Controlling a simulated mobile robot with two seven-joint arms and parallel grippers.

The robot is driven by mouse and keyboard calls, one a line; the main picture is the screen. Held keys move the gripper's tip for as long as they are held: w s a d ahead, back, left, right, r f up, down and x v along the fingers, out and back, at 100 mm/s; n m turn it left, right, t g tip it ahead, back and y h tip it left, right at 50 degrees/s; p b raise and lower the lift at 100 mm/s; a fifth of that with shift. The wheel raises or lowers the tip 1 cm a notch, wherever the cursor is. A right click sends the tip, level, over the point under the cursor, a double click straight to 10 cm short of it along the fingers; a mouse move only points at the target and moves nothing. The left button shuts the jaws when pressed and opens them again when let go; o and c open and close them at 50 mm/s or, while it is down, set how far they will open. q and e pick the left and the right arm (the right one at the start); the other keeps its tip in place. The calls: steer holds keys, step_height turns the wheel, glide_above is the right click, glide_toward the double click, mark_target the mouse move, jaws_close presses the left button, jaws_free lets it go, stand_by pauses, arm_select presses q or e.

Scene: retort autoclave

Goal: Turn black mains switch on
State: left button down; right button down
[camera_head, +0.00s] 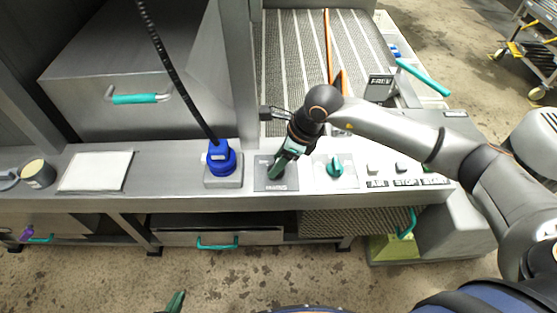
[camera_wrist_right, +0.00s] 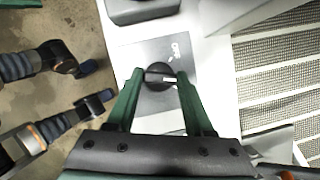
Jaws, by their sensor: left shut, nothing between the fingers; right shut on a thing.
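The black mains switch (camera_wrist_right: 157,77) is a round knob with a white mark, on a grey plate on the counter. In the head view my gripper hides it, but its grey plate (camera_head: 262,184) with a label shows. My right gripper (camera_head: 276,171) reaches down onto it. In the right wrist view my right gripper's green fingers (camera_wrist_right: 161,76) are on either side of the knob and shut on it. My left gripper (camera_head: 174,303) is shut and empty at the bottom edge of the head view, well away from the counter.
A blue plug (camera_head: 221,160) with a black cable stands left of the switch. A teal knob (camera_head: 336,168) and several labelled buttons (camera_head: 403,168) are to the right. A white sheet (camera_head: 96,171) and a cup (camera_head: 38,174) lie further left. Teal-handled drawers (camera_head: 217,238) are below the counter.

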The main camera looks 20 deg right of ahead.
steer(key=m+t+h+b, duration=0.1)
steer(key=m, duration=0.3)
steer(key=shift+m, duration=0.3)
steer(key=shift+s+a+m+h+b, duration=0.1)
steer(key=shift+m+h+b, duration=0.2)
steer(key=shift+b, duration=0.05)
steer(key=shift+m, duration=0.3)
steer(key=shift+c, duration=1.4)
jaws_free()
steer(key=shift+r, duration=0.1)
steer(key=v, duration=1.2)
steer(key=shift+s, duration=0.3)
